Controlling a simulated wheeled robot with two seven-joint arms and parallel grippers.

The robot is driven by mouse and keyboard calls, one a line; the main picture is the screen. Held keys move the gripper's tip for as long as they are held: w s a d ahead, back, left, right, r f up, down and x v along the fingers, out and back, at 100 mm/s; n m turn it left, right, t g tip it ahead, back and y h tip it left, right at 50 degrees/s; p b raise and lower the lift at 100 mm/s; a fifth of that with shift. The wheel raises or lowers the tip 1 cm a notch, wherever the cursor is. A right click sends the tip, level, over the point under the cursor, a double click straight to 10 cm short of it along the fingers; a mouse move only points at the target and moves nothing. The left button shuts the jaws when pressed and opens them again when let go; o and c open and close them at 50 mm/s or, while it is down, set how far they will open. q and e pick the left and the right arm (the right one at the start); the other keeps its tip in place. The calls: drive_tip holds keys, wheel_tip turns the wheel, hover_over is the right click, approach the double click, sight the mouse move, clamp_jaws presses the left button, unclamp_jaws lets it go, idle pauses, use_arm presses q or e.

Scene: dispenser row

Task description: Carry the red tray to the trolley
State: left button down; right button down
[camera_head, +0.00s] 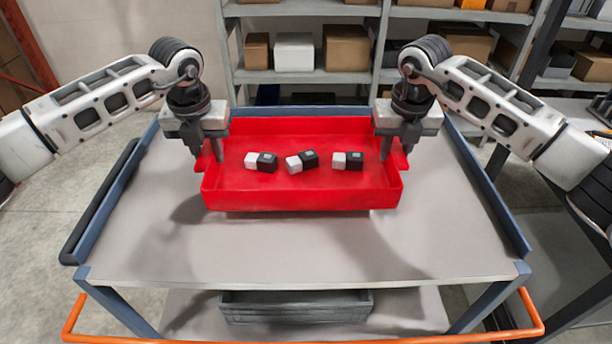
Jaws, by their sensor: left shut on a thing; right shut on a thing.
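The red tray (302,199) is held between my two grippers over the grey top of the trolley (320,255). A shadow lies on the top in front of it, but I cannot tell whether it touches the top. It looks level. Three small black and white items, a left one (261,161), a middle one (301,161) and a right one (347,160), lie in a row inside it. My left gripper (217,152) is shut on the tray's left end. My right gripper (386,152) is shut on its right end.
The trolley has blue raised side edges and an orange rail (300,341) at the front. A grey crate (295,306) stands on its lower shelf. Shelving with cardboard boxes (346,47) stands behind. The trolley top in front of the tray is clear.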

use_arm(q)
drive_tip(key=shift+f, duration=0.15)
use_arm(e)
drive_tip(key=shift+d+f, duration=0.1)
drive_tip(key=shift+f, duration=0.05)
